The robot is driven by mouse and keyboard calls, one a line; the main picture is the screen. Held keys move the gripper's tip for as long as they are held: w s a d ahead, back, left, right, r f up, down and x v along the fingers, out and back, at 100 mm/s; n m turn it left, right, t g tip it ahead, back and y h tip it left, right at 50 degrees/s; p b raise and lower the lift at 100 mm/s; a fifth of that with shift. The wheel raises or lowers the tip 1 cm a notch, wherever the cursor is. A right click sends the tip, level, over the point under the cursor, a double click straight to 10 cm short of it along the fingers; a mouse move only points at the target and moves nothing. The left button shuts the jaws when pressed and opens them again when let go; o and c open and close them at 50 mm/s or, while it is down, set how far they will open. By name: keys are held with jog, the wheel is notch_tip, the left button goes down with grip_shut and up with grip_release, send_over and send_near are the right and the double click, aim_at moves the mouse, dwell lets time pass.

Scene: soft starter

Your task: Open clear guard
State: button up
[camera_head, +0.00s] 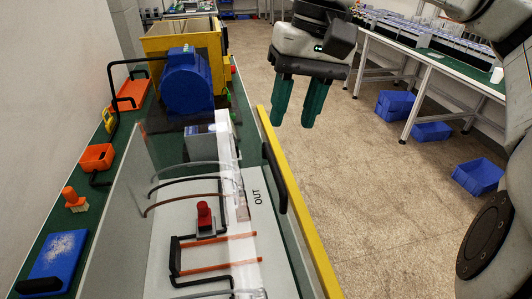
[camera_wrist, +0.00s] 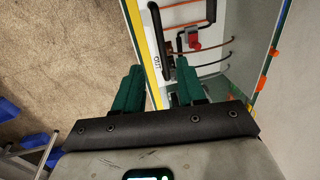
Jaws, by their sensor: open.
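The clear guard (camera_head: 128,205) looks like a see-through panel standing over the grey board on the green bench; its exact edges are hard to make out. A black bar handle (camera_head: 275,178) stands at the board's right side, beside the yellow edge and the OUT lettering. The handle also shows in the wrist view (camera_wrist: 157,38), just beyond the fingertips. My gripper (camera_head: 295,120) has two green fingers, open and empty, pointing down. It hangs over the floor side, right of the yellow edge, apart from the handle. The fingers show in the wrist view (camera_wrist: 159,70).
A red device (camera_head: 205,216), orange-and-black bars and curved cables lie on the board.

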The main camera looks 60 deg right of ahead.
aim_at(277, 170)
jog(key=f, duration=0.3)
jog(key=w+f, duration=0.1)
jog(key=f, duration=0.2)
jog(key=a+f, duration=0.1)
jog(key=f, duration=0.2)
jog(key=shift+w+a+f+p, duration=0.1)
jog(key=shift+w+f+p, duration=0.15)
jog(key=shift+p, duration=0.1)
jog(key=shift+c, duration=0.3)
grip_shut()
